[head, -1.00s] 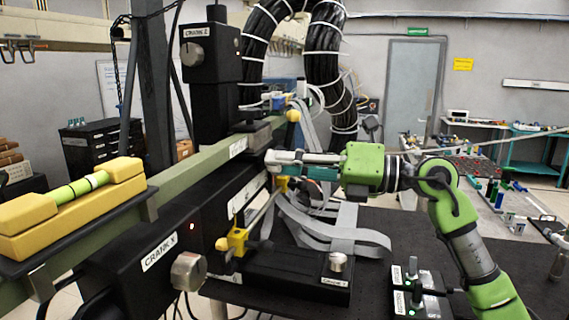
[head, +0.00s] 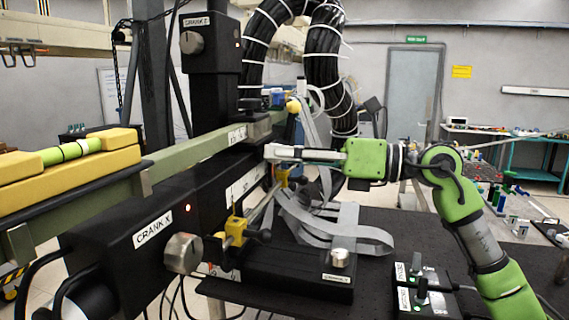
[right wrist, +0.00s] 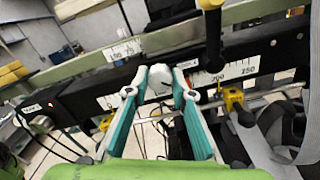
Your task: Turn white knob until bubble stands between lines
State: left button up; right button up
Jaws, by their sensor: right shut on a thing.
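The white knob (right wrist: 158,72) shows in the right wrist view between the two teal-sided fingers of my right gripper (right wrist: 160,80), which is shut on it. The yellow level (head: 110,160) sits on the green beam at the left of the head view. Its green vial (head: 70,152) shows on top, with marks toward its right end. The bubble is too small to place against the lines. My left gripper is in neither view.
The Crank X knob (head: 183,253) sticks out at the lower left, and the Crank Z box (head: 208,45) stands above the beam. Grey ribbon cables (head: 340,235) hang below my right gripper. A black table (head: 385,225) lies beneath my arm.

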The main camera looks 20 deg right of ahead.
jog(key=shift+n+b, duration=0.3)
jog(key=shift+n, duration=0.3)
jog(key=o, duration=1.1)
jog(key=v, duration=1.2)
